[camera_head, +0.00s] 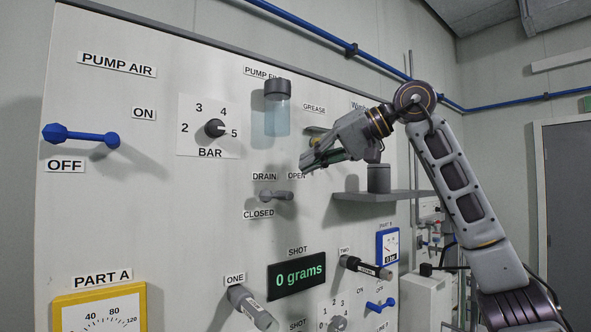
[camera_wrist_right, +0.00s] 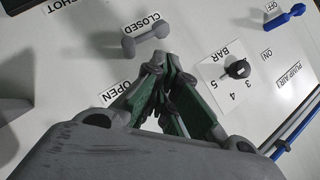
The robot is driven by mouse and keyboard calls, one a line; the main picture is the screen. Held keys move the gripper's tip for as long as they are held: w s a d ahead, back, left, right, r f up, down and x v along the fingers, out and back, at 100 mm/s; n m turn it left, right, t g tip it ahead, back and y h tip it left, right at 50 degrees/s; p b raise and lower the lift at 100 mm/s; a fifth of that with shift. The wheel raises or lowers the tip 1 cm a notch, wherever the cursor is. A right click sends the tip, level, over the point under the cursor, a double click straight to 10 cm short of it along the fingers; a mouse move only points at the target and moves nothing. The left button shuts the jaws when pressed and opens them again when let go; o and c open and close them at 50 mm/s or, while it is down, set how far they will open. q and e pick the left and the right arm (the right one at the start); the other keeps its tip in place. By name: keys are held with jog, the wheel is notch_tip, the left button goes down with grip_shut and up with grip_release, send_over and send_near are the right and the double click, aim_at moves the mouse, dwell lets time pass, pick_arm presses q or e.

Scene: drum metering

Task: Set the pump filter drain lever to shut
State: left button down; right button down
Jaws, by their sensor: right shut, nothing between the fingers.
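The drain lever (camera_head: 277,196) is a small grey bar with rounded ends on the white panel, lying about level. The DRAIN and OPEN labels are above it, and the CLOSED label (camera_head: 258,214) is below it to the left. I cannot tell which end is the handle. The lever also shows in the right wrist view (camera_wrist_right: 145,39), beyond my fingertips. My right gripper (camera_head: 304,164) is shut and empty, up and to the right of the lever, apart from it. Its fingers show in the wrist view (camera_wrist_right: 155,75). My left gripper is not in view.
The clear filter bowl (camera_head: 277,115) hangs above the lever. A grey shelf (camera_head: 375,196) with a dark canister (camera_head: 378,178) juts out at the right. The BAR knob (camera_head: 214,128) and blue pump air lever (camera_head: 80,136) are left. The shot display (camera_head: 297,276) is below.

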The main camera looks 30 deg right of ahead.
jog(key=shift+v, duration=1.9)
